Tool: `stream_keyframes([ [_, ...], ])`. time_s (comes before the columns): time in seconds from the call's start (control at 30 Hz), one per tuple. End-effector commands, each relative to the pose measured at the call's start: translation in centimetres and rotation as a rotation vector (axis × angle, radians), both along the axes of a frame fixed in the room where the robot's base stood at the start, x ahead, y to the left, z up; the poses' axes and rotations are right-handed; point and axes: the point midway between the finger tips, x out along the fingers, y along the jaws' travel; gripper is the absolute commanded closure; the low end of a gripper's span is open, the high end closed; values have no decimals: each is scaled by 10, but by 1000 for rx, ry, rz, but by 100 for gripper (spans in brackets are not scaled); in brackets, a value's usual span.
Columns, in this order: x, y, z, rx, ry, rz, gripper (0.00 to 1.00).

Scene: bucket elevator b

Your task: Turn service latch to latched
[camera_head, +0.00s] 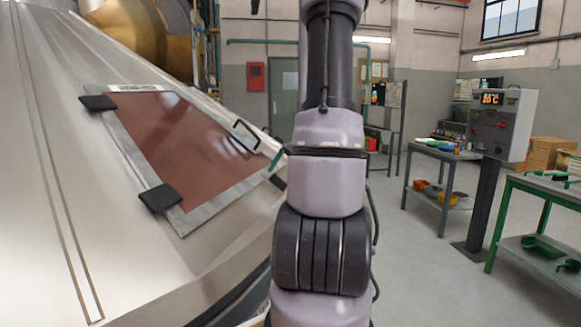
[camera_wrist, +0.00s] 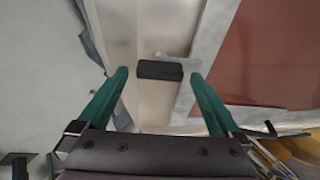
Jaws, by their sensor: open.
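The service latch (camera_wrist: 160,70) shows in the wrist view as a short dark block beside the grey rim of a red-brown hatch panel (camera_wrist: 275,60). My gripper (camera_wrist: 159,75) is open, with one green finger on each side of the latch. Gaps show between the block and both fingertips; I cannot tell the depth between them. In the head view, a green fingertip shows beside my arm at the lower right of the hatch panel (camera_head: 195,140). A dark piece (camera_head: 279,184) there may be the latch, partly hidden by my arm.
The hatch lies on a sloped metal casing (camera_head: 60,200), with two black hinge blocks (camera_head: 160,199) on its left and a black handle (camera_head: 246,136) on its right. A control post (camera_head: 503,125) and work tables (camera_head: 545,185) stand right, with clear floor between.

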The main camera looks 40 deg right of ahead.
Motion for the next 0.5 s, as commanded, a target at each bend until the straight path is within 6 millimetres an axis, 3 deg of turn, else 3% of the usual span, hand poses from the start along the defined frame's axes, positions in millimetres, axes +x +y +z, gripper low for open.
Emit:
stream_keyframes([
  [0.23, -31, -8, 42, -5, -4, -2, 0],
  [0.5, -51, -11, 66, -1, 0, -1, 0],
])
